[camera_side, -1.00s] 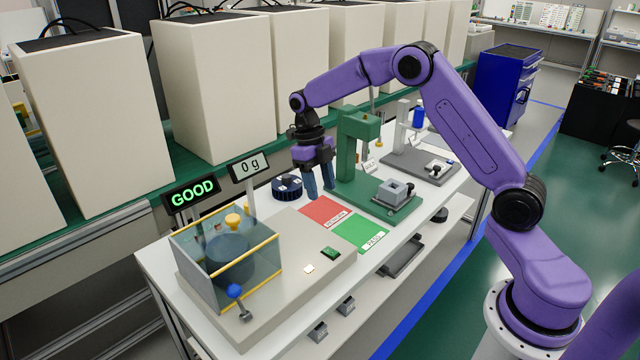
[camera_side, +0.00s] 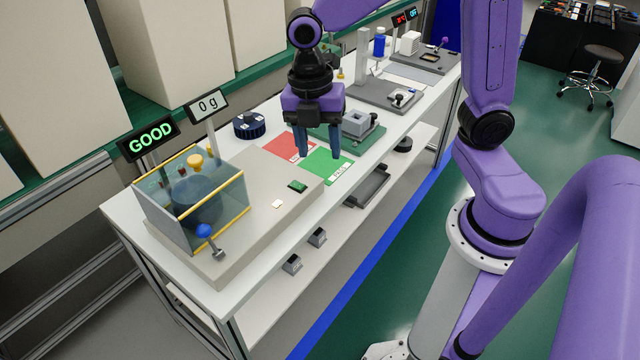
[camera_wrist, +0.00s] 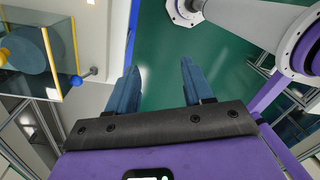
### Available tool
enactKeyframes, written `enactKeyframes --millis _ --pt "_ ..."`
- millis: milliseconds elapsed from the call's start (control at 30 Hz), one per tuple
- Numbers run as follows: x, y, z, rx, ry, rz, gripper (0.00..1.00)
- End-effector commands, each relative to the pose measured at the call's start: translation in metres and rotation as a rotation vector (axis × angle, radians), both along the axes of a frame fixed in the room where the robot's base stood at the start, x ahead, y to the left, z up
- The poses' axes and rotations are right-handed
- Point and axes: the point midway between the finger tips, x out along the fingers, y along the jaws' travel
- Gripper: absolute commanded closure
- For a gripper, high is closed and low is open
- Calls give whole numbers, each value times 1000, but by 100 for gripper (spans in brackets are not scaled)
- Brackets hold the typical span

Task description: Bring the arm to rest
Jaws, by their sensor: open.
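My purple gripper (camera_side: 319,152) hangs with its blue fingers pointing down, above the green pad and beside the red pad (camera_side: 284,145) in the side view. The fingers are apart with nothing between them. In the wrist view my gripper (camera_wrist: 158,75) is also open and empty, with green floor showing between the fingers. The green pad (camera_side: 326,165) is partly behind the fingers. A dark green chip (camera_side: 298,187) lies on the beige scale base in front of the gripper.
A glass-walled scale box (camera_side: 192,200) stands at the table's left end, with signs reading GOOD (camera_side: 150,138) and 0 g (camera_side: 208,105). A dark round holder (camera_side: 249,125) and a grey block fixture (camera_side: 358,122) stand near the gripper. Open green floor (camera_side: 395,250) lies to the right.

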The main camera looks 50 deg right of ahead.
Motion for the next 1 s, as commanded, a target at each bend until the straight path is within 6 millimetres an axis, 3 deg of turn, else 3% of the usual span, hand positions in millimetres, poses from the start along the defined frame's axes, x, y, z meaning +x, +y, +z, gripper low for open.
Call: enactKeyframes --millis 200,500,700,1000 --pt "-60 -2 5 -1 -55 -302 49" --pt "-128 -22 0 23 -96 -711 49" --pt "-150 -33 -5 35 -101 -872 49" --pt "-154 -36 -7 37 -100 -914 49"
